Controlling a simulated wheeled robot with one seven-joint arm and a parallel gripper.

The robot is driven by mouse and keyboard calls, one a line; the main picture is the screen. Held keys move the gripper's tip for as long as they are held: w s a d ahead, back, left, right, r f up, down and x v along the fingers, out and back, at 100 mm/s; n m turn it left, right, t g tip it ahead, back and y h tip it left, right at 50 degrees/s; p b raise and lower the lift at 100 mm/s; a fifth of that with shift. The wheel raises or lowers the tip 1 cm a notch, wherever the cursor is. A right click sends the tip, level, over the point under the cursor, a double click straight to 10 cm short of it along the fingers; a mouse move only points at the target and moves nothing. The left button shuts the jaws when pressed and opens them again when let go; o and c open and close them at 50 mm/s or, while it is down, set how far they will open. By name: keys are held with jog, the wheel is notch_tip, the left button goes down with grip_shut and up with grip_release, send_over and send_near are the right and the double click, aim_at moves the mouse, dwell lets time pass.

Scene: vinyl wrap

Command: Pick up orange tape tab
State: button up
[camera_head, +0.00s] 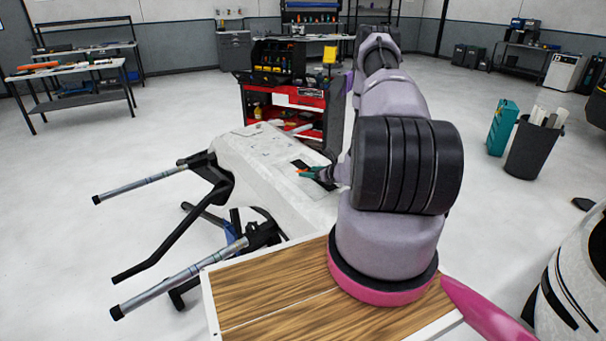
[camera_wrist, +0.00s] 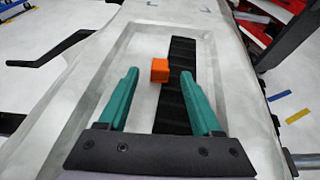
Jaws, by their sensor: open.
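The orange tape tab (camera_wrist: 160,70) is a small orange block in the wrist view. It sits at the left edge of a black strip (camera_wrist: 180,90) in the recess of a pale panel (camera_wrist: 112,70). My gripper (camera_wrist: 159,74) has two teal fingers, spread apart, with the tab showing between and slightly beyond their tips. I cannot tell the height of the fingers above the panel. In the head view my gripper (camera_head: 308,172) is small, over the pale panel (camera_head: 262,160), and a bit of orange shows at its tips.
The panel rests on a stand with padded bars (camera_head: 150,185). A red tool cart (camera_head: 290,105) stands just behind it. A wooden-topped surface (camera_head: 270,290) is in front. A dark bin (camera_head: 533,148) and teal box (camera_head: 502,127) stand at right. Open floor lies at left.

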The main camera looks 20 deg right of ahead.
jog(key=shift+x, duration=0.85)
grip_shut()
